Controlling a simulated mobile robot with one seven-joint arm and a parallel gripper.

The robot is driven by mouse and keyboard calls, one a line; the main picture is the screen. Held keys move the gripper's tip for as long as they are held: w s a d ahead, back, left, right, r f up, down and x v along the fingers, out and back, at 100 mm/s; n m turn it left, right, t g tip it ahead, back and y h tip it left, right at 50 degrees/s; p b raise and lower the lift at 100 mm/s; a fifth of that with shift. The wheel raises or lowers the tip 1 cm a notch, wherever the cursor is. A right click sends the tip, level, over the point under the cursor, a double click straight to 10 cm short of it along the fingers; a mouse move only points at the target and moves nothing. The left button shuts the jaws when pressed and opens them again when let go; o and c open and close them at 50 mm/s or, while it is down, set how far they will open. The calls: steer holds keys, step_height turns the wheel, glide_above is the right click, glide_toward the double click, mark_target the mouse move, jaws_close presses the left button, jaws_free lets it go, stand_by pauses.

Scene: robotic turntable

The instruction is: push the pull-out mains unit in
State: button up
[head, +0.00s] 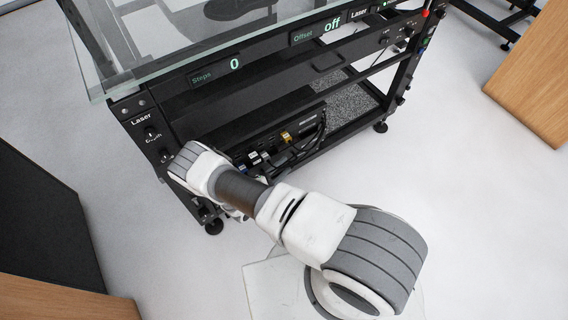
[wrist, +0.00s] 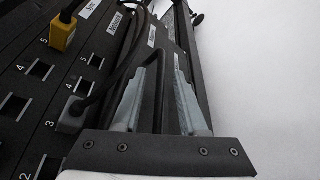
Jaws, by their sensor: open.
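The mains unit is a black panel (wrist: 35,100) with numbered sockets; it fills the left of the wrist view. A yellow plug (wrist: 63,33) and a grey plug (wrist: 72,115) with dark cables sit in it. In the head view the unit (head: 268,146) lies low inside the black frame, partly behind my arm. My gripper (wrist: 163,75) is open, its two grey fingers beside the panel's right side, over dark bars at its edge. I cannot tell whether they touch. In the head view the fingers are hidden by my arm. How far the unit sticks out is unclear.
The turntable frame (head: 270,100) has a glass top (head: 95,72) and displays reading "0" and "off". A speckled shelf (head: 350,100) lies to the unit's right. Wooden furniture (head: 535,75) stands at right, a dark cabinet (head: 40,225) at left. Pale floor (head: 470,220) is clear.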

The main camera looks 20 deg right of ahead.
jaws_close()
stand_by(1.5)
